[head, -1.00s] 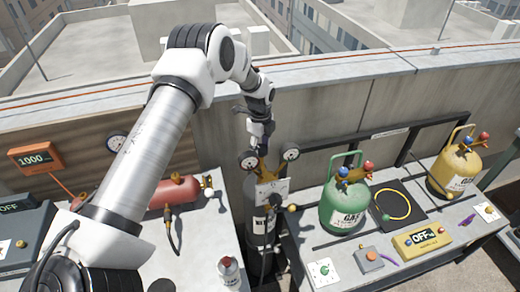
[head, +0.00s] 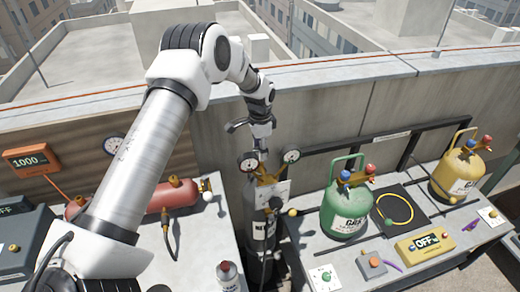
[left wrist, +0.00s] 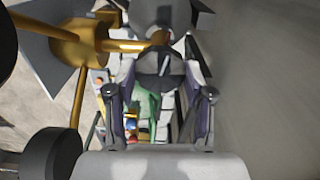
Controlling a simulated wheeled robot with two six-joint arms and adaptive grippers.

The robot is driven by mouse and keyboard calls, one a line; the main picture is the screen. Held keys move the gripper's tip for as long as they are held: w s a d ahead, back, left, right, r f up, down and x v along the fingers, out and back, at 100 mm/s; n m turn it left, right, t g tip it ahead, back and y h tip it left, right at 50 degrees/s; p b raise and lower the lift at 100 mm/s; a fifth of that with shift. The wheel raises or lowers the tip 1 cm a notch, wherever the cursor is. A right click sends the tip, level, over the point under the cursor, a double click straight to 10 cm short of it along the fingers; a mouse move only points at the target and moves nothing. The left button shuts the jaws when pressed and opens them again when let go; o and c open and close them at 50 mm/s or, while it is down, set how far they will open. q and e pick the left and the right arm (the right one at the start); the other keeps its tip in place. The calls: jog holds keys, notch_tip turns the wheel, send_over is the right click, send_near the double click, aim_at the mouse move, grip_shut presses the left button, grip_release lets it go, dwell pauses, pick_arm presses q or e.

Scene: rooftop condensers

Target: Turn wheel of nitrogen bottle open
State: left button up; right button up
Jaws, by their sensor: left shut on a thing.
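The nitrogen bottle (head: 262,228) is a tall grey cylinder standing in the gap between two tables. A brass regulator with two round gauges sits at its top. My left gripper (head: 261,150) reaches down to the bottle's top from above, and is shut on the wheel. In the head view the gripper hides the wheel. In the left wrist view the dark grey wheel (left wrist: 166,60) is between the fingers of my left gripper (left wrist: 163,80), with the brass regulator (left wrist: 78,42) at the left. My right gripper is not in view.
A green gas bottle (head: 346,210) and a yellow one (head: 459,173) stand on the right table. A red cylinder (head: 172,196) lies on the left table near a small bottle (head: 228,275). A wall (head: 330,115) runs close behind. The gauges (head: 291,155) stand close beside my gripper.

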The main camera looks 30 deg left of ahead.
pick_arm(q)
jog(key=n, duration=0.4)
jog(key=shift+s+f+n, duration=0.2)
jog(key=shift+n, duration=0.1)
jog(key=n, duration=0.5)
jog(key=n+p, duration=0.1)
jog(key=n, duration=0.4)
jog(key=shift+d+n, duration=0.1)
jog(key=shift+n, duration=0.3)
jog(key=n, duration=0.5)
jog(key=shift+p, duration=0.35)
jog(key=o, duration=1.2)
jog(key=shift+w, duration=0.1)
jog(key=shift+c, duration=0.2)
jog(key=shift+w, duration=0.1)
jog(key=shift+r, duration=0.15)
